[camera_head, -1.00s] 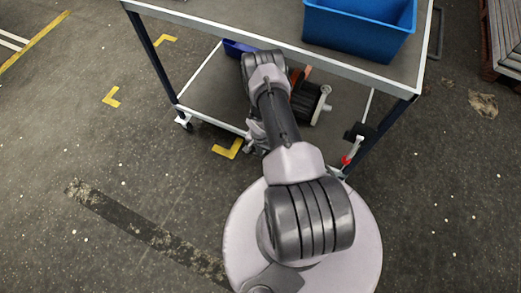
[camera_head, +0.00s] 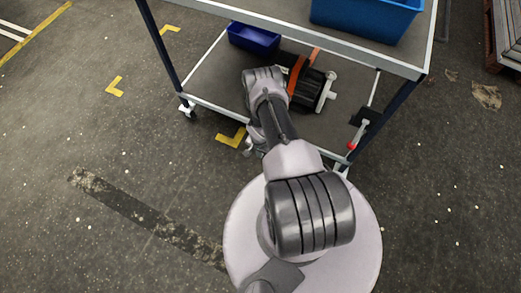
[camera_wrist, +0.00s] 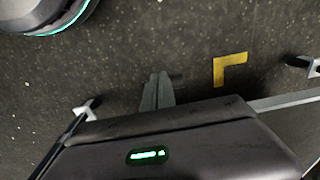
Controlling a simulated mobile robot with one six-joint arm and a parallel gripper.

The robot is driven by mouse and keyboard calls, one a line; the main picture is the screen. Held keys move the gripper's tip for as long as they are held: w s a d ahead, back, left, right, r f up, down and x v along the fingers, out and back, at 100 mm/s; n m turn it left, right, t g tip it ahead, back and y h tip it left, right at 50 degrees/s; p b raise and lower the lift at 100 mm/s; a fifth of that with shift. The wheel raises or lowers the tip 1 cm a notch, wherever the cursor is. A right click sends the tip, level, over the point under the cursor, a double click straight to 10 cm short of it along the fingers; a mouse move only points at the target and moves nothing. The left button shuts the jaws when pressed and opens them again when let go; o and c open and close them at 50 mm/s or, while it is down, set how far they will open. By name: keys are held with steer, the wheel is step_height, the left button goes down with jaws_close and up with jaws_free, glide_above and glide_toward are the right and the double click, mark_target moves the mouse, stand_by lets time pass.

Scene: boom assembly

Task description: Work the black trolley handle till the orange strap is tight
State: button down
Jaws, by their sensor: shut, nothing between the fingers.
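The orange strap (camera_head: 295,72) runs over a black cylindrical unit (camera_head: 308,90) with a pale end fitting, on the trolley's lower shelf. I cannot tell how tight it is. A small black part (camera_head: 370,117) with a pale, red-tipped lever (camera_head: 356,137) sits at the shelf's right front corner. I cannot tell if this is the black handle. My gripper (camera_wrist: 157,92) is shut and empty in the wrist view, over floor in front of the trolley. My arm hides it in the head view. Neither strap nor handle shows clearly in the wrist view.
The trolley has white edges (camera_head: 300,38) and dark legs. A large blue bin (camera_head: 368,16) stands on top, a small dark blue bin (camera_head: 254,39) on the lower shelf. A yellow floor mark (camera_wrist: 228,66) lies near my gripper. The floor at left is clear.

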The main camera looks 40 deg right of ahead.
steer(key=f, duration=0.2)
steer(key=f+b, duration=0.1)
steer(key=shift+s+a+f, duration=0.1)
steer(key=shift+a+f, duration=0.05)
steer(key=shift+a, duration=0.15)
stand_by(1.1)
steer(key=r, duration=0.1)
steer(key=d+r+p, duration=0.1)
steer(key=r, duration=0.1)
steer(key=w+d+r+p, duration=0.1)
steer(key=shift+r, duration=0.4)
step_height(320, 180, up, 9)
steer(key=p, duration=0.6)
steer(key=shift+s+a+f, duration=0.15)
steer(key=shift+s+f, duration=0.05)
